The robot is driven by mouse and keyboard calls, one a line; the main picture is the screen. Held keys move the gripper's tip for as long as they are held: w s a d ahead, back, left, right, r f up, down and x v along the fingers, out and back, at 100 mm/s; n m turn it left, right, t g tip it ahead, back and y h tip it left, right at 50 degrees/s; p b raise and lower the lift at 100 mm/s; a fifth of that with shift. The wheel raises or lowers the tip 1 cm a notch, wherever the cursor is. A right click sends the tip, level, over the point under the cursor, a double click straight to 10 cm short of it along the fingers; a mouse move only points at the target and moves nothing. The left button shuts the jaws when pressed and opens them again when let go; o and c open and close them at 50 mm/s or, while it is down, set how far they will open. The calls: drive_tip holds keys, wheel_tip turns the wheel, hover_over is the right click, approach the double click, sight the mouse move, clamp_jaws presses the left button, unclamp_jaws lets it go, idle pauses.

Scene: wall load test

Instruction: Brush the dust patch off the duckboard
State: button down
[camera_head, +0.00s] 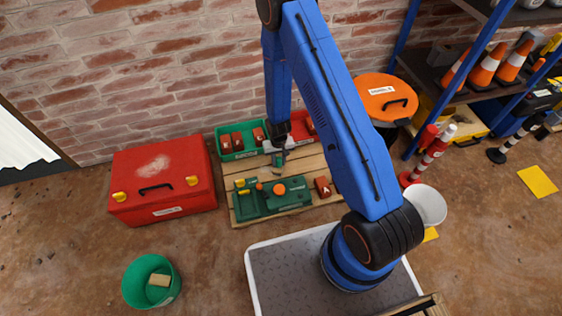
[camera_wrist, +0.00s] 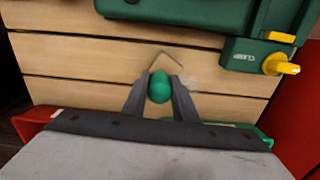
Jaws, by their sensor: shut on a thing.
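The duckboard (camera_head: 312,160) is a platform of pale wooden slats on the floor by the brick wall. It fills much of the wrist view (camera_wrist: 60,60). My gripper (camera_head: 278,152) is over its back part, shut on a green-handled tool, apparently the brush (camera_wrist: 159,87). In the wrist view my two fingers (camera_wrist: 159,95) stand on either side of the green rounded handle end. A tan corner shows beyond the handle. A faint pale smudge, possibly the dust patch (camera_wrist: 198,76), lies on the slats to its right. I cannot tell whether the brush touches the board.
A green tool case (camera_head: 256,203) lies on the board's front, with a red block (camera_head: 322,187) to its right. A green bin (camera_head: 226,155) holding red blocks stands behind. A red chest (camera_head: 135,160) with a pale smudge on its lid stands left. A green bucket (camera_head: 134,288) stands front left.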

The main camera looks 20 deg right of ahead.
drive_tip(key=shift+a+f, duration=0.1)
drive_tip(key=shift+a, duration=4.4)
drive_tip(key=shift+s+d, duration=0.1)
drive_tip(key=shift+d, duration=6.05)
drive_tip(key=shift+f, duration=0.1)
wheel_tip(320, 180, up, 6)
